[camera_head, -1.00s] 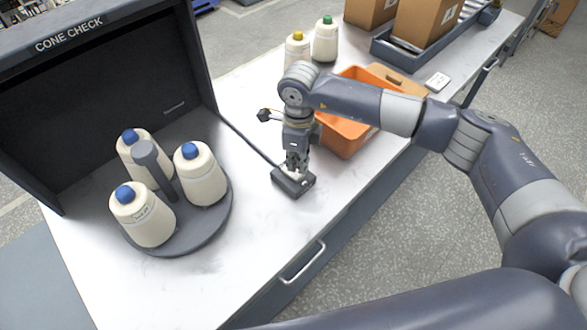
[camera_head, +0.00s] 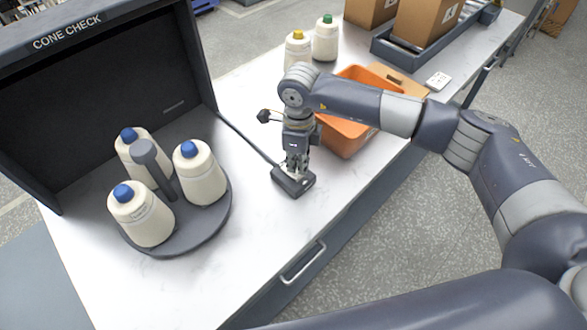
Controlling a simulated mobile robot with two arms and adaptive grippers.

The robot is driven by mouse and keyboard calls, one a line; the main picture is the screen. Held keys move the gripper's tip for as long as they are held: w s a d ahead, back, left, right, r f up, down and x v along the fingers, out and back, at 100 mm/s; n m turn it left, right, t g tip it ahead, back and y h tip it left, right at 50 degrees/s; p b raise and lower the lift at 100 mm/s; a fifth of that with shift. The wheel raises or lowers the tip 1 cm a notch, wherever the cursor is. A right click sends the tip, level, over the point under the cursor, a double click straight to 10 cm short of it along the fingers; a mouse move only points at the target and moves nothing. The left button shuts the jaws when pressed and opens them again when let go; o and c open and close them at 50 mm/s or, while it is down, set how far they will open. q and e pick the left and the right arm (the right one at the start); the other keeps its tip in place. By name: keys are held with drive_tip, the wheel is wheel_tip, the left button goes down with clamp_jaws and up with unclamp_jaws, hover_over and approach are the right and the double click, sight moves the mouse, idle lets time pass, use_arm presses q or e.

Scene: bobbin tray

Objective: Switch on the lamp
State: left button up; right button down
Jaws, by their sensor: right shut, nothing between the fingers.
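A small dark switch box (camera_head: 293,186) with a pale top part sits on the white table, and a dark cord runs from it to the black booth marked CONE CHECK (camera_head: 100,95). My right gripper (camera_head: 294,174) points down with its fingertips at the top of the box, shut and empty. The fingers hide part of the box's top, and I cannot tell whether they press it. The booth's inside looks dark; no lit lamp shows in it. My left gripper is not in view.
A round grey tray (camera_head: 190,238) holds cones with blue tops around a post. An orange bin (camera_head: 345,138) stands right behind my right gripper. Two more cones (camera_head: 326,40) and cardboard boxes (camera_head: 425,22) are farther back.

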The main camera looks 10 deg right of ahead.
drive_tip(key=shift+f+b, duration=0.75)
drive_tip(key=shift+f, duration=0.1)
drive_tip(key=shift+s, duration=0.1)
idle(0.3)
drive_tip(key=shift+r+p, duration=0.45)
drive_tip(key=shift+r, duration=0.4)
drive_tip(key=shift+r+p, duration=1.1)
drive_tip(key=shift+r, duration=1.6)
